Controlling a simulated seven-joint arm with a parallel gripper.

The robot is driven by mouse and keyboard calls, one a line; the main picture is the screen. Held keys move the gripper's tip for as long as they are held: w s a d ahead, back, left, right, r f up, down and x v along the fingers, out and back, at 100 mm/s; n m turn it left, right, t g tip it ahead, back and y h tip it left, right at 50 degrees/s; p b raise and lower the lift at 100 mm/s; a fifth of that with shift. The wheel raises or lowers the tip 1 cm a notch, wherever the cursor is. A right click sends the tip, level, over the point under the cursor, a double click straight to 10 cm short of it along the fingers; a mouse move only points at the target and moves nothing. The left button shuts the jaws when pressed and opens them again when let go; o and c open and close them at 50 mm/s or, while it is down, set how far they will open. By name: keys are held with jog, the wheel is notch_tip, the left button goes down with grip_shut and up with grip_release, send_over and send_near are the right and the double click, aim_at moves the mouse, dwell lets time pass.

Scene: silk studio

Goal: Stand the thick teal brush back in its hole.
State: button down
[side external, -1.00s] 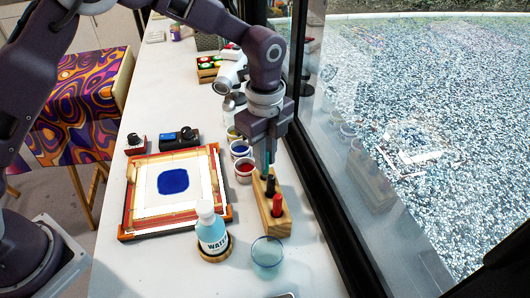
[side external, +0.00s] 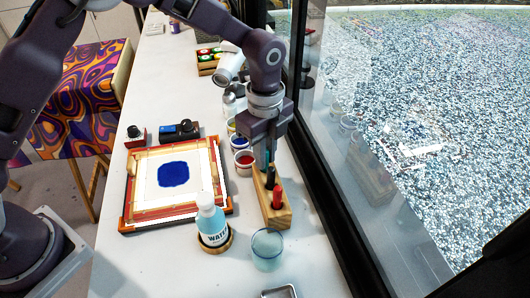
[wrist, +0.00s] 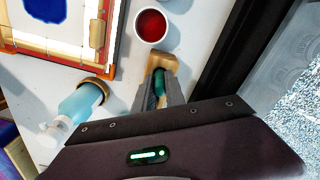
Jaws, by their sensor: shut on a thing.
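The wooden brush block (side external: 268,205) stands near the window, with a red brush (side external: 277,197) and a dark brush (side external: 270,180) upright in it. My gripper (side external: 266,158) is over the block's far end, fingers pointing down. In the wrist view my gripper (wrist: 160,98) is shut on the teal brush (wrist: 159,82), which shows as a teal piece between the fingers above the block (wrist: 163,61). The brush's lower end is hidden, so I cannot tell whether it is in its hole.
A water bottle (side external: 211,222) on a wooden coaster and a clear glass cup (side external: 267,250) stand close in front of the block. A red paint pot (side external: 243,162) is just beyond it. A framed screen (side external: 178,180) lies to the left. The window frame (side external: 325,200) runs along the right.

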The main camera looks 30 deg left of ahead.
jog(key=shift+f, duration=0.15)
jog(key=c, duration=1.3)
grip_release()
notch_tip(320, 180, up, 7)
jog(key=shift+r, duration=0.1)
jog(key=s+a+r+n+t, duration=0.3)
jog(key=s+a+r+n, duration=0.65)
jog(key=r, duration=0.45)
jog(key=s+a+n+t, duration=0.1)
jog(key=s+a+n, duration=0.1)
jog(key=s, duration=0.4)
jog(key=s+a+n, duration=0.2)
jog(key=s+n, duration=0.3)
jog(key=s+a+f+n+t, duration=0.1)
jog(key=s+a+n, duration=0.1)
jog(key=s+n, duration=0.2)
jog(key=s, duration=0.2)
jog(key=shift+s+a+t, duration=0.3)
jog(key=shift+a, duration=0.05)
